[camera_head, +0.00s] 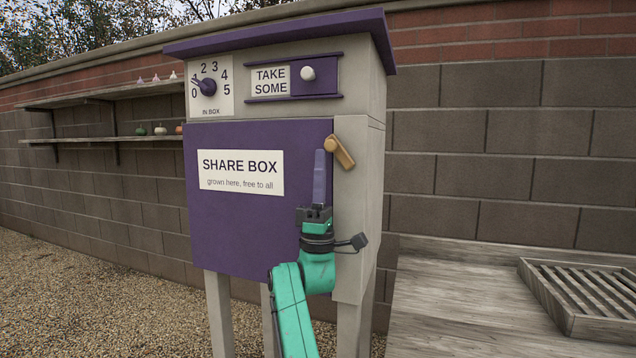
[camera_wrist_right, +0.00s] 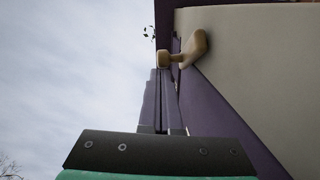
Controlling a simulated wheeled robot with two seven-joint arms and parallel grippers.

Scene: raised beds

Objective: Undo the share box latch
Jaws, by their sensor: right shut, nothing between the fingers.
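The share box (camera_head: 374,200) has a purple door (camera_head: 230,235), which looks closed. A tan latch (camera_head: 342,152) is on the pale frame at the door's upper right edge. It lies tilted, from upper left to lower right, and also shows in the right wrist view (camera_wrist_right: 192,50). My right gripper (camera_head: 321,153) points up in front of the door's right edge, its tips just left of the latch. In the wrist view its shut fingers (camera_wrist_right: 160,72) end just below the latch's rounded end. I cannot tell whether they touch. My left gripper is not in view.
Above the door are a dial (camera_head: 208,87) pointing between 0 and 2, and a "TAKE SOME" sign (camera_head: 271,81) beside a white knob (camera_head: 308,73). A wooden bench (camera_head: 440,300) with a slatted tray (camera_head: 575,318) stands at right. Wall shelves (camera_head: 100,139) hold small items at left.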

